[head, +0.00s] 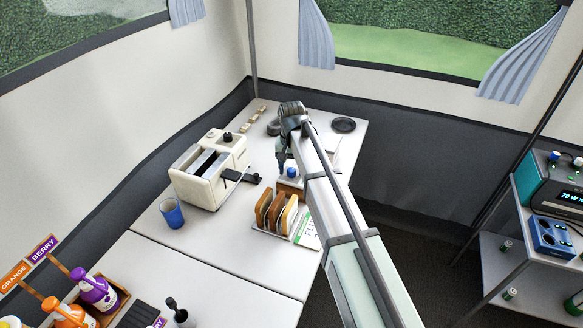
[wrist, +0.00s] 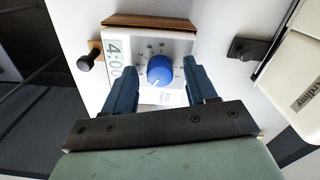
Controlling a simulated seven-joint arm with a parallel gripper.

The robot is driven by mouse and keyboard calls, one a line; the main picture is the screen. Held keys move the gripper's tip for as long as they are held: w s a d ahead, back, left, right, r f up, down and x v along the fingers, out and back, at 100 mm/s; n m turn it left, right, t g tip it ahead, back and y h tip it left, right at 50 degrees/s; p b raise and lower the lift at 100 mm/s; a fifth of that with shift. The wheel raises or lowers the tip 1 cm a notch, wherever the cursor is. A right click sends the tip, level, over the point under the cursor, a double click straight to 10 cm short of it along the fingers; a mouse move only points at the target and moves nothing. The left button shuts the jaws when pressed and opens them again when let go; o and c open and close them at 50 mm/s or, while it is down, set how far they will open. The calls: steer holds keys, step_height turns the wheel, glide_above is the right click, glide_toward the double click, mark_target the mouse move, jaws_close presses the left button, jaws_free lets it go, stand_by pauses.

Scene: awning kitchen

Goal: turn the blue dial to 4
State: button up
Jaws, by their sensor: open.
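The blue dial (wrist: 160,71) sits on the white face of a small box (wrist: 142,42) with a wooden edge, ringed by small numbers. A "4:00" readout (wrist: 115,62) shows at the face's left side. The dial's pointer setting is too small to read. In the head view the dial (head: 291,172) shows just right of my gripper (head: 282,166), partly beside my arm. In the wrist view my gripper (wrist: 159,68) is open, with one finger on each side of the dial and gaps between. I cannot tell how far above the face the fingertips are.
A cream toaster (head: 208,172) with a black lever stands left of the box. A blue cup (head: 171,213) stands at the left. A dark round dish (head: 344,125) lies behind.

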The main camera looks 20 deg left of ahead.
mark_target(292, 170)
steer(key=shift+r, duration=0.1)
step_height(292, 170, up, 14)
stand_by(0.6)
steer(key=shift+d+f, duration=0.1)
steer(key=shift+f, duration=0.15)
steer(key=d+f+m, duration=0.1)
steer(key=d+f, duration=2)
steer(key=d, duration=0.3)
steer(key=s+d+f+m, duration=0.1)
steer(key=s+d+f, duration=0.55)
steer(key=d, duration=0.45)
steer(key=s+d+f+m, duration=0.1)
steer(key=s+d+f, duration=0.6)
steer(key=d, duration=0.4)
steer(key=s+f+g, duration=0.3)
steer(key=s+f, duration=0.8)
steer(key=s, duration=0.3)
steer(key=s+f+g, duration=0.3)
steer(key=s+f, duration=0.7)
steer(key=s, duration=0.4)
steer(key=shift+s+a+f+g, duration=0.3)
steer(key=shift+s+f+g, duration=0.05)
steer(key=shift+f+g, duration=0.05)
